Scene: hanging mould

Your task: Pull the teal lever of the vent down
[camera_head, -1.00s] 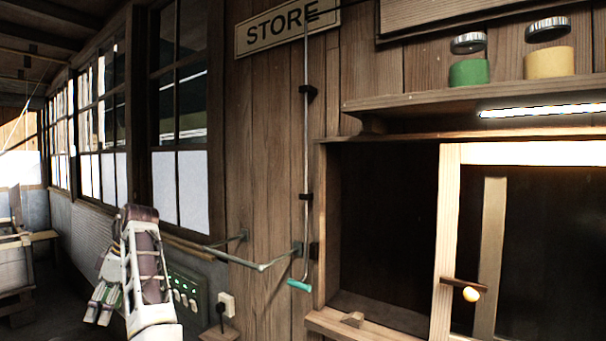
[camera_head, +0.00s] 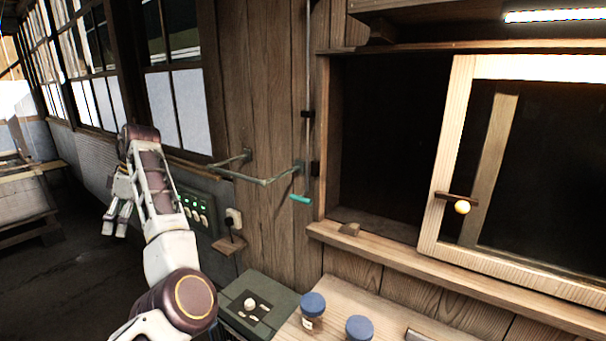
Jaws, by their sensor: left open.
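The teal lever (camera_head: 300,199) sticks out to the left at the lower end of a thin vertical metal rod (camera_head: 308,100) on the plank wall, left of the dark hatch opening. My left gripper (camera_head: 116,222) is at the left, well apart from the lever, with its fingers hanging down, open and empty. My left arm reaches up from the bottom of the view. The upper end of the rod is out of view. My right gripper is not in view.
A bent metal rail (camera_head: 265,181) juts from the wall between my left arm and the lever. Below are a green-lit switch panel (camera_head: 197,208), a grey box (camera_head: 262,305) and two blue-lidded jars (camera_head: 313,304). A sliding wooden frame (camera_head: 456,130) stands at the right.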

